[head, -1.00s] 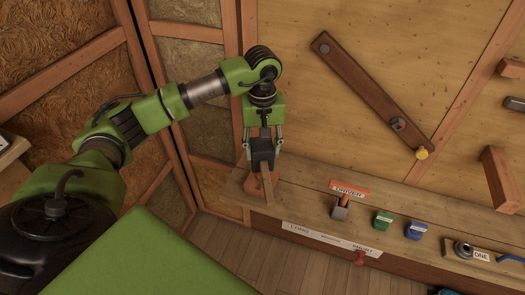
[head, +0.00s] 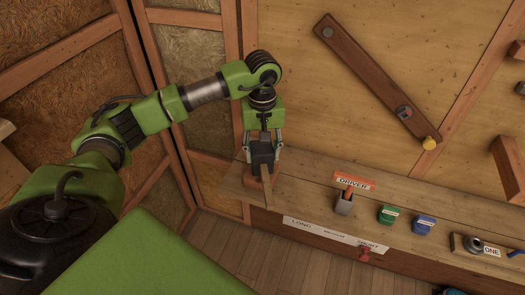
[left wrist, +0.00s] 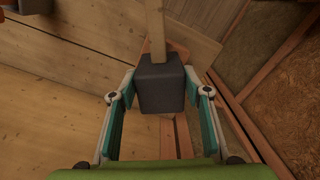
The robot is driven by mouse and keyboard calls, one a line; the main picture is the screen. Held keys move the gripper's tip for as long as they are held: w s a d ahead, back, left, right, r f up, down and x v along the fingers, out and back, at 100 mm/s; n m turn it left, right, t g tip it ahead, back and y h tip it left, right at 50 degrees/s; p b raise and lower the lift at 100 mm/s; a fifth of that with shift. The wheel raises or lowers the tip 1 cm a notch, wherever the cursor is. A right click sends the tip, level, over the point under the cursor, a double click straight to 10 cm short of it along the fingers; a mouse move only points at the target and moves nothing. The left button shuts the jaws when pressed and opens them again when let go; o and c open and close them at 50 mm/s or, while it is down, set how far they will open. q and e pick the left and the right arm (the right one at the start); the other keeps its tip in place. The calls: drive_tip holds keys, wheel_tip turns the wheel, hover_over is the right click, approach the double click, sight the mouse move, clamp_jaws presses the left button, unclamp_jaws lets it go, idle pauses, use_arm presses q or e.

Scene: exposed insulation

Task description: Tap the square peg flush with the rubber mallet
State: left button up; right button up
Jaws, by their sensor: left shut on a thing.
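My left gripper (head: 263,140) is shut on the dark block head of the rubber mallet (head: 262,157), at the left end of the shelf. The mallet's pale wooden handle (head: 267,190) points toward the shelf's front edge in the head view. In the left wrist view, the mallet head (left wrist: 160,84) sits between the two fingers of the gripper (left wrist: 160,92), with its handle running up the picture. A reddish-brown wooden piece shows behind the mallet; I cannot tell whether they touch. I cannot make out the square peg. My right gripper is not in view.
The wooden shelf (head: 310,190) runs right along the wall. A wooden bar (head: 370,75) is on the wall.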

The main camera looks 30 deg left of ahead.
use_arm(q)
drive_tip(key=shift+r+p, duration=1.2)
drive_tip(key=shift+r, duration=1.2)
drive_tip(key=shift+w+f, duration=0.1)
drive_tip(key=shift+f, duration=0.05)
wheel_tip(320, 180, down, 5)
drive_tip(key=b, duration=0.4)
drive_tip(key=shift+f+b, duration=0.15)
drive_tip(key=shift+b, duration=0.25)
drive_tip(key=shift+r, duration=0.2)
